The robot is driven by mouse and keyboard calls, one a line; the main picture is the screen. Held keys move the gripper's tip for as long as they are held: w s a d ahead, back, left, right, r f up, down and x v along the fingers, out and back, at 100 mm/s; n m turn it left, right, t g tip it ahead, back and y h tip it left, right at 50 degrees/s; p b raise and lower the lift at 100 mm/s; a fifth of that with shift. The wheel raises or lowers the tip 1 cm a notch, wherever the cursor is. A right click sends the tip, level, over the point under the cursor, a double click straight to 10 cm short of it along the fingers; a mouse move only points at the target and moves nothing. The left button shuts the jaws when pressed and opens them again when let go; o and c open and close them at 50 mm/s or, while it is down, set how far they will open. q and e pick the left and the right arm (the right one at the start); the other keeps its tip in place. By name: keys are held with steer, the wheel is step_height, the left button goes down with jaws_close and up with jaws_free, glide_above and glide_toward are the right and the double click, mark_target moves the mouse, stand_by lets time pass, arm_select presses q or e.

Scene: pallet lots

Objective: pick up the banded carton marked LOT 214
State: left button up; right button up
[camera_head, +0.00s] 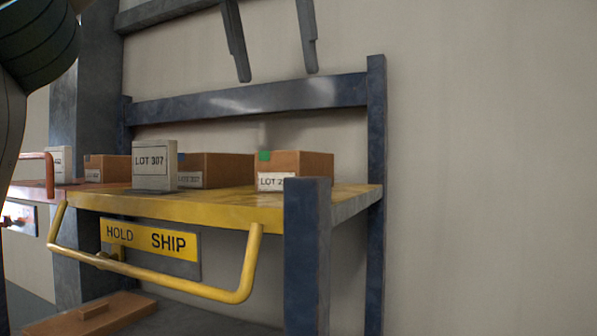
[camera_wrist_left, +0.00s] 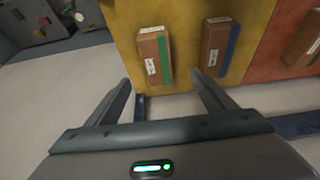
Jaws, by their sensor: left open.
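A brown carton with a green band (camera_head: 305,164) stands on the yellow deck at its right end. Its white label reads "LOT 2"; the blue front post hides the remaining characters. It also shows from above in the left wrist view (camera_wrist_left: 149,47), with the green band along its right side. My left gripper (camera_head: 278,76) is open and empty, fingers pointing down, above the deck and apart from the carton. Its fingers also show in the left wrist view (camera_wrist_left: 161,78). My right gripper is not in view.
A brown carton with a blue band (camera_head: 225,168) stands left of the green-banded one, behind a "LOT 307" placard (camera_head: 153,166). The yellow deck (camera_head: 220,208) has a "HOLD SHIP" sign and a yellow front rail (camera_head: 190,288). A blue post (camera_head: 307,250) rises at its front right corner.

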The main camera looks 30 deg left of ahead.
arm_select(q)
steer(key=shift+f, duration=0.25)
glide_above(271, 167)
steer(key=w, duration=0.5)
steer(key=shift+a+f+b, duration=0.2)
steer(key=shift+f+b, duration=0.15)
steer(key=shift+f, duration=4.2)
steer(key=shift+s, duration=0.1)
steer(key=shift+s+d, duration=0.1)
steer(key=shift+d+p+x, duration=0.15)
steer(key=shift+x, duration=0.75)
steer(key=shift+d+p+x, duration=0.15)
steer(key=shift+d+x, duration=0.05)
steer(key=shift+x, duration=1.5)
